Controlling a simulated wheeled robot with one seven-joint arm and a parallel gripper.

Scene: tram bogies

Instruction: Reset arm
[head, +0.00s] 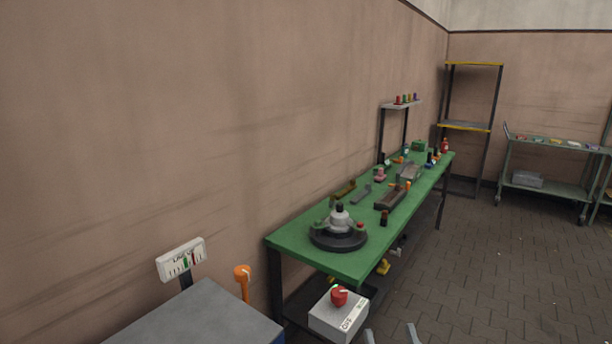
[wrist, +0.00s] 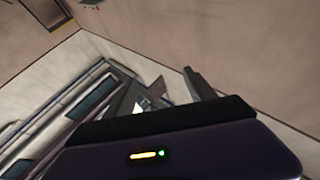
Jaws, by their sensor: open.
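My gripper (wrist: 163,88) shows in the wrist view with its two grey fingers spread apart and nothing between them. In the wrist view it points towards bare walls and a corner, with a long pale structure with dark windows (wrist: 95,95) behind it at the left. In the head view, two grey prongs that look like my gripper's fingertips (head: 391,334) poke up at the bottom edge, in front of the green workbench (head: 345,262). The rest of the arm is out of the head view.
A grey box with a red knob (head: 339,296) stands by the bench's near end. A shelf rack (head: 466,127) and a trolley (head: 550,150) stand far back. Floor at right is clear.

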